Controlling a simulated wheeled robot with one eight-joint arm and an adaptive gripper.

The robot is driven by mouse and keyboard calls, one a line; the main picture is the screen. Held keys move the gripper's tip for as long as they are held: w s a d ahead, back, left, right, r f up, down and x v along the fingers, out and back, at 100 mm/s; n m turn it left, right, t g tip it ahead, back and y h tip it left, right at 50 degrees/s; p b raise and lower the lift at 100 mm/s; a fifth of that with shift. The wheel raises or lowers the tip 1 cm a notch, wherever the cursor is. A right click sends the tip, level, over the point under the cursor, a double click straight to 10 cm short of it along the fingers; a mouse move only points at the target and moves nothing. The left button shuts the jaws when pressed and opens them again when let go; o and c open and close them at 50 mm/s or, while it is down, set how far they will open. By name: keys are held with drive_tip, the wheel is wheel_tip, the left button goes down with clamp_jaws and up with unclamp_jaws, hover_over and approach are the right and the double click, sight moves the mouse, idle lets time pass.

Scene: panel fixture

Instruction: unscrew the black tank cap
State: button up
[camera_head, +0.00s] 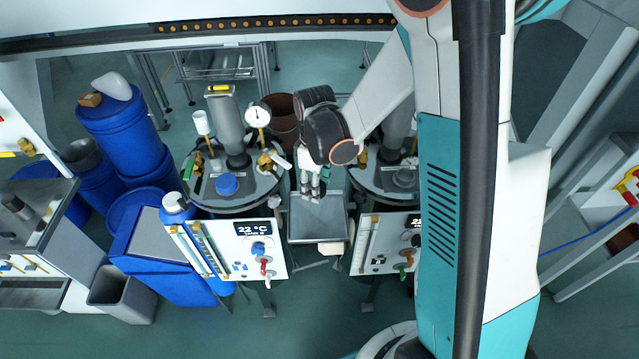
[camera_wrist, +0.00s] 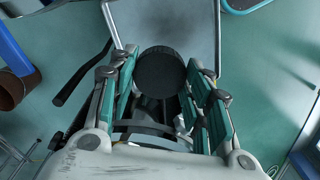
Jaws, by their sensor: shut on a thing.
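My gripper (camera_head: 311,188) hangs over a small grey metal table (camera_head: 318,222) between the two tanks. In the wrist view my gripper (camera_wrist: 163,78) has its green-padded fingers closed on either side of a round black cap (camera_wrist: 160,72). The cap is clear of any tank, above the grey table top (camera_wrist: 175,22). In the head view I cannot make out the cap at the fingertips. The right tank (camera_head: 372,190) is partly hidden by my arm; a round grey fitting (camera_head: 404,178) shows on its top.
The left tank (camera_head: 235,200) carries a blue cap (camera_head: 227,184), a pressure gauge (camera_head: 258,117) and valves. Control panels (camera_head: 240,252) stand in front of the tanks. Blue drums (camera_head: 120,115) and a grey bin (camera_head: 122,294) are at the left. A brown bin (camera_head: 283,112) stands behind.

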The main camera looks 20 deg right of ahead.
drive_tip(key=n, duration=0.4)
drive_tip(key=shift+s+a, duration=0.1)
drive_tip(key=shift+s, duration=0.3)
drive_tip(key=n, duration=0.5)
drive_tip(key=shift+s, duration=0.3)
drive_tip(key=shift+f+b, duration=2.25)
drive_tip(key=shift+f, duration=1.25)
drive_tip(key=o, duration=1.2)
drive_tip(key=shift+r, duration=0.15)
